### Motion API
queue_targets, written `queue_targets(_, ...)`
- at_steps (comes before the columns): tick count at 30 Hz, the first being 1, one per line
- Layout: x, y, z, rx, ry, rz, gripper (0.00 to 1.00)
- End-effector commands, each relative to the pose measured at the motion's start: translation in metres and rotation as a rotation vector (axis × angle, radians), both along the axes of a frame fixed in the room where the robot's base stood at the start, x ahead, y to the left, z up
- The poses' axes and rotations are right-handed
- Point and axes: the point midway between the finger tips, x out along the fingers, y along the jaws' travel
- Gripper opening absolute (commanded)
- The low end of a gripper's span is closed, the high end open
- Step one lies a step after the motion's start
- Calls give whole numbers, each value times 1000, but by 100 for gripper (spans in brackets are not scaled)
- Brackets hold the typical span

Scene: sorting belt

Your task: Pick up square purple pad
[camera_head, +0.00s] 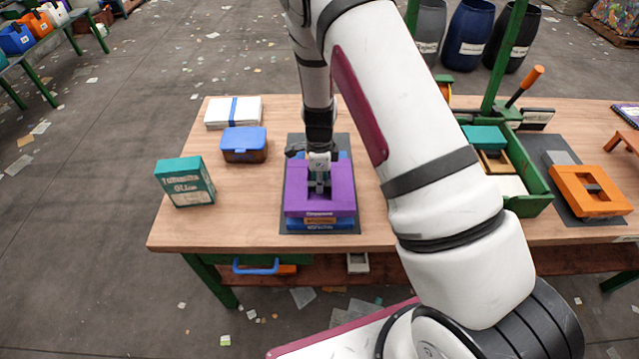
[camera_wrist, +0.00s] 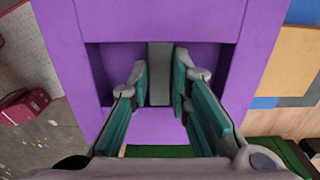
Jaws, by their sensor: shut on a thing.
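The square purple pad (camera_head: 342,202) is the top piece of a stack at the middle of the table in the head view. It has a recess in its middle. My gripper (camera_head: 319,184) points down into this recess. In the wrist view, the purple pad (camera_wrist: 205,18) fills most of the picture, and the teal-lined fingers of my gripper (camera_wrist: 160,80) close on a grey grip bar in the recess. Orange and blue pieces (camera_head: 320,226) show below the purple pad's front edge. I cannot tell whether there is a gap between them.
A dark mat (camera_head: 290,208) lies under the stack. A green tray (camera_head: 533,190) and an orange square pad (camera_head: 588,203) are to the right, beyond my arm.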

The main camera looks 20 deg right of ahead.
Motion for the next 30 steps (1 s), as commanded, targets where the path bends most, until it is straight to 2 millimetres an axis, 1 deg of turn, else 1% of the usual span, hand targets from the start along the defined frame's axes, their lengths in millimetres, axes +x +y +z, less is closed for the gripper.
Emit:
queue_targets(7,1,1,14,0,-3,1,0)
queue_targets(12,2,1,36,0,-4,1,0)
queue_targets(17,-37,-6,39,2,3,-3,0)
queue_targets(24,-98,-16,45,2,2,-3,0)
queue_targets(27,-120,-19,46,1,1,-4,0)
queue_targets(30,-136,-21,48,1,1,-2,0)
